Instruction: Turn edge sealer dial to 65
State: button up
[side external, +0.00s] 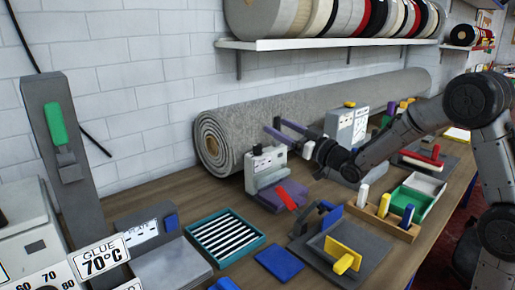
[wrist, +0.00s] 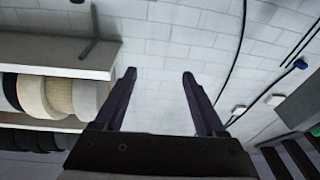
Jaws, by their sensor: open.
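My gripper (side external: 274,124) is open and empty in the side external view. It points left above the workbench, in front of the rolled grey carpet. In the wrist view my gripper (wrist: 159,73) shows two dark fingers wide apart, with only white wall between them. At the lower left a pale machine (side external: 30,235) carries a "GLUE 70°C" sign (side external: 98,258) and printed numbers such as 60, 70 and 80. It is cut off by the frame; I cannot tell whether it is the edge sealer, and no dial pointer is readable. My gripper is far from it.
A small grey machine (side external: 265,165) with a red piece stands below my gripper. A teal slotted tray (side external: 258,239), a blue block (side external: 279,263) and a yellow-handled tool (side external: 343,256) lie on the bench (side external: 244,268). A roll shelf (side external: 300,43) hangs above the carpet (side external: 300,103).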

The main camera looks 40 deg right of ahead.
jog(key=m+g+h, duration=0.1)
jog(key=m+g, duration=0.1)
send_near(259, 148)
jog(key=s, duration=0.3)
jog(key=w, duration=1.3)
jog(key=shift+w+a+r, duration=0.1)
jog(key=shift+w, duration=0.3)
jog(key=shift+h, duration=0.4)
grip_shut()
